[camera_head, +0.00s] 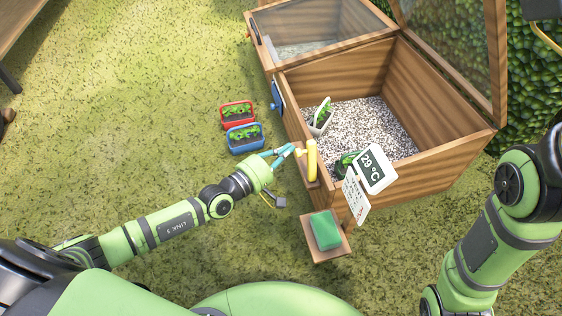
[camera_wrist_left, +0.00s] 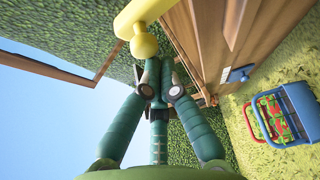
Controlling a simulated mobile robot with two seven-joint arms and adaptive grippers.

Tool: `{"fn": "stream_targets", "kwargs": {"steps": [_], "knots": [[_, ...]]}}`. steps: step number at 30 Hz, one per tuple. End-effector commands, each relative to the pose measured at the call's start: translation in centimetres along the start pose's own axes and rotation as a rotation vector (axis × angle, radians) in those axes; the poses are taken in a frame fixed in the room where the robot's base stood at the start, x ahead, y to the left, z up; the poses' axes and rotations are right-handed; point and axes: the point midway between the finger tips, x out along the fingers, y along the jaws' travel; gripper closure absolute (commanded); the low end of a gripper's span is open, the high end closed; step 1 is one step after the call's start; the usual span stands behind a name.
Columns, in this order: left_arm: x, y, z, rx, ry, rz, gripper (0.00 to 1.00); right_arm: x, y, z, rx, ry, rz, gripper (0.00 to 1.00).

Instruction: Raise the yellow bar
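The yellow bar (camera_head: 312,160) stands upright at the near left corner of the wooden planter box, with a short round knob towards my left gripper. My left gripper (camera_head: 291,149) reaches in from the left, its green fingers at the knob. In the left wrist view the yellow bar (camera_wrist_left: 143,16) is at the top, and its knob overlaps the tip of one finger. The fingertips of the left gripper (camera_wrist_left: 160,66) are close together, with nothing seen between them; the knob lies on their sky side. Whether they touch it is unclear. My right gripper is out of view.
The wooden planter box (camera_head: 440,165) holds gravel, a potted plant (camera_head: 321,117) and a 29 °C display (camera_head: 374,168). A green block (camera_head: 325,230) lies on a small shelf (camera_head: 325,256). Red (camera_head: 237,104) and blue (camera_head: 245,148) baskets stand on the grass, left of the box.

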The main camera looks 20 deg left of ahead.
Motion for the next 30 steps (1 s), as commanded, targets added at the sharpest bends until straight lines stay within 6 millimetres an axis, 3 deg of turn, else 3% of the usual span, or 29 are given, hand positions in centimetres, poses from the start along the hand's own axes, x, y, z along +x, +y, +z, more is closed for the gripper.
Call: {"fn": "stream_targets", "kwargs": {"steps": [6,30], "knots": [[-0.6,0.4,1.0,0.112,0.0,0.061,1.0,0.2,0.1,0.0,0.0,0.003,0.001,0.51],[-1.0,0.6,1.9,0.105,0.0,0.058,1.0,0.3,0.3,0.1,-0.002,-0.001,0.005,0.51]]}}
